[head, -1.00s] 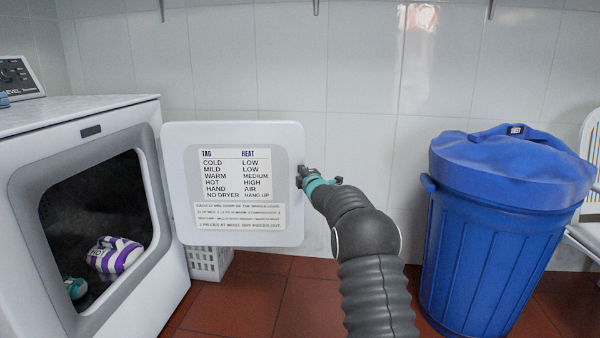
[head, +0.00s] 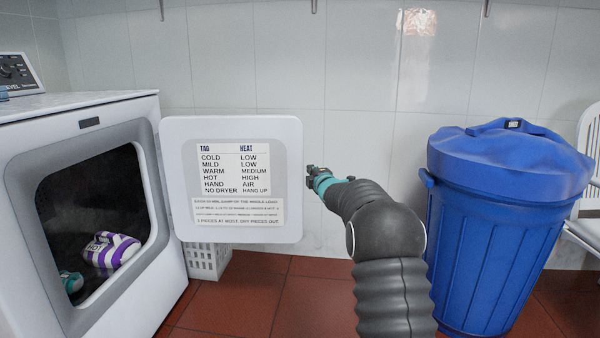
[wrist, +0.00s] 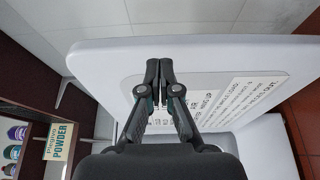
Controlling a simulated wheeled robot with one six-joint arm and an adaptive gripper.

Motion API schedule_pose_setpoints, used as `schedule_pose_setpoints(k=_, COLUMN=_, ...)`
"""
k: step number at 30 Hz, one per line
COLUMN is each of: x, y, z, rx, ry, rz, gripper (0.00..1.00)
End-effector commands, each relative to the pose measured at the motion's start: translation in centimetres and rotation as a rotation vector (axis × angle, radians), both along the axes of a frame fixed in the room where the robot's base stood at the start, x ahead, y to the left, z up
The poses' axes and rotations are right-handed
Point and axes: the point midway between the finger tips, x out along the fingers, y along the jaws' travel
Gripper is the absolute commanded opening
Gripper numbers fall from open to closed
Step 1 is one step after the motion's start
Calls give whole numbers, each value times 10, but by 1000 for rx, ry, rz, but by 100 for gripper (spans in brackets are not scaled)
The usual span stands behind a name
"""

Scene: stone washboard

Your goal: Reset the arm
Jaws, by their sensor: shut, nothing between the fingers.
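My gripper (head: 311,176) is at the end of my dark grey arm, just right of the open dryer door's free edge in the head view. It is shut and empty. In the wrist view the two fingers of my gripper (wrist: 160,64) are together in front of the door (wrist: 105,62). The dryer door (head: 180,228) stands wide open in the head view and carries a printed tag and heat chart. I cannot tell whether the fingertips touch the door; a small gap shows in the head view.
The white dryer (head: 120,290) stands at left, with a purple-and-white bottle (head: 118,250) and a teal item (head: 71,282) inside. A white basket (head: 203,262) sits behind the door. A blue bin (head: 490,260) and white chair (head: 590,228) are at right. A shelf (wrist: 42,103) shows in the wrist view.

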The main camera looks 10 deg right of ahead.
Motion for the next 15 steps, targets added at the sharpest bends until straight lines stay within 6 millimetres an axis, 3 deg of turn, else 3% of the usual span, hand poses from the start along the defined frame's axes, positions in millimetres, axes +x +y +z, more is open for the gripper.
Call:
schedule_pose_setpoints(k=6, x=-17, y=-35, z=1, rx=-1, ry=0, rz=-2, gripper=0)
schedule_pose_setpoints(k=15, x=-25, y=-49, z=-2, rx=38, ry=12, rz=-4, gripper=0)
